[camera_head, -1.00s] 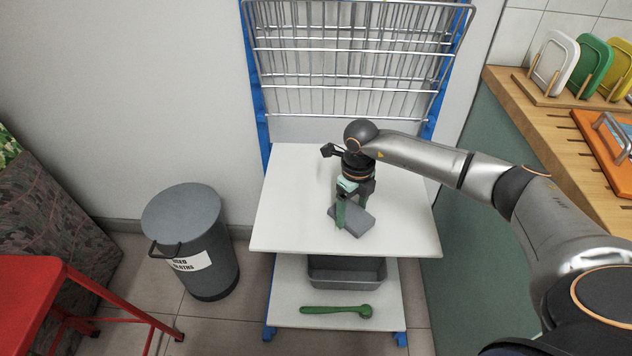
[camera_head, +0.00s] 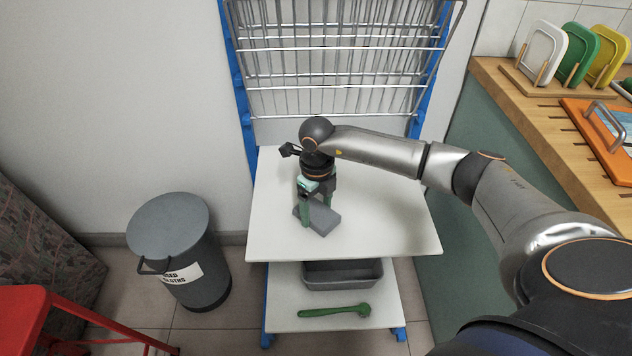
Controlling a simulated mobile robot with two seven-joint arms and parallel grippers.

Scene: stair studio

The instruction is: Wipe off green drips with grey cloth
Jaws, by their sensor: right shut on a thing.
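The grey cloth (camera_head: 323,221) is a folded pad low over the white upper shelf (camera_head: 390,230) of the cart, left of the shelf's middle. I cannot tell whether it touches the shelf. My right gripper (camera_head: 315,212), with green fingers, points down and is shut on the cloth. Its arm comes in from the right. I see no green drips on the visible white surface; the part under the cloth and gripper is hidden. My left gripper is not in view.
A grey bin (camera_head: 179,246) labelled for used cloths stands left of the cart. The lower shelf holds a grey tray (camera_head: 342,284) and a green brush-like tool (camera_head: 333,311). A wire rack (camera_head: 340,60) rises behind. A red stool (camera_head: 60,325) is front left; a wooden counter (camera_head: 520,115) is right.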

